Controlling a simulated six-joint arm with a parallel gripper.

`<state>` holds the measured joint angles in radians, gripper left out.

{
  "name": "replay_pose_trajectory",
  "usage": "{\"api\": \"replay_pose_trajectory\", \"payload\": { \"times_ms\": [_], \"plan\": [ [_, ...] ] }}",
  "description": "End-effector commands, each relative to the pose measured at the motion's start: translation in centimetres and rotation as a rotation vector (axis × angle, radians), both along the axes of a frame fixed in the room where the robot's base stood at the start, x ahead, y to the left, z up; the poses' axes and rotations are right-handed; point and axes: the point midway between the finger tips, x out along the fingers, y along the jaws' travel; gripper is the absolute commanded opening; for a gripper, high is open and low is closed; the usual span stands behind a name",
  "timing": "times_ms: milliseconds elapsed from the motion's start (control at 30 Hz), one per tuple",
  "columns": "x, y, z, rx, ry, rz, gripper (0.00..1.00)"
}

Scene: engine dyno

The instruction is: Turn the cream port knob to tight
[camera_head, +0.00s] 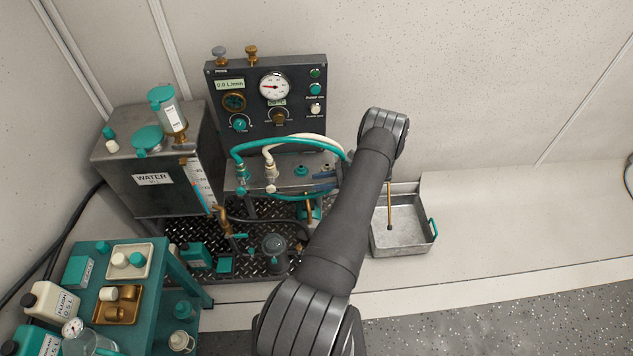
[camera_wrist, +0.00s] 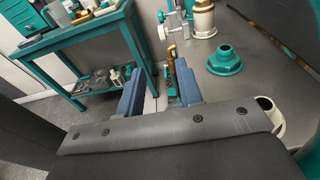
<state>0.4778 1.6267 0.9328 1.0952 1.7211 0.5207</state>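A metal manifold box (camera_head: 290,184) stands below the gauge panel. A cream hose fitting (camera_head: 270,171) rises from it, with a small cream knob (camera_head: 271,188) on its front edge. A cream fitting also shows in the wrist view (camera_wrist: 203,20). I cannot tell for sure which cream part is the port knob.
A teal flanged port (camera_wrist: 224,62) is right of the fingers. Teal and cream hoses (camera_head: 300,139) arch above the box. The water tank (camera_head: 150,180) stands left, and a teal cart (camera_head: 160,262) front left. A metal tray (camera_head: 408,213) lies right, with clear bench beyond.

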Motion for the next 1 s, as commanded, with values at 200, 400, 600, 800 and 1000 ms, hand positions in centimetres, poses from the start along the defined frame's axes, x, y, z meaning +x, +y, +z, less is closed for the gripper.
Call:
{"api": "replay_pose_trajectory", "payload": {
  "times_ms": [200, 400, 600, 800, 1000],
  "plan": [
    [0.1, 0.1, 0.3, -0.009, 0.000, 0.001, 0.33],
    [0.6, 0.9, 2.5, -0.128, 0.016, 0.003, 0.33],
    [0.5, 1.5, 4.3, -0.246, 0.028, 0.001, 0.33],
    [0.4, 2.6, 4.2, -0.270, 0.032, 0.000, 0.33],
    [0.3, 6.0, 2.7, -0.268, 0.032, 0.003, 0.33]
  ]
}}
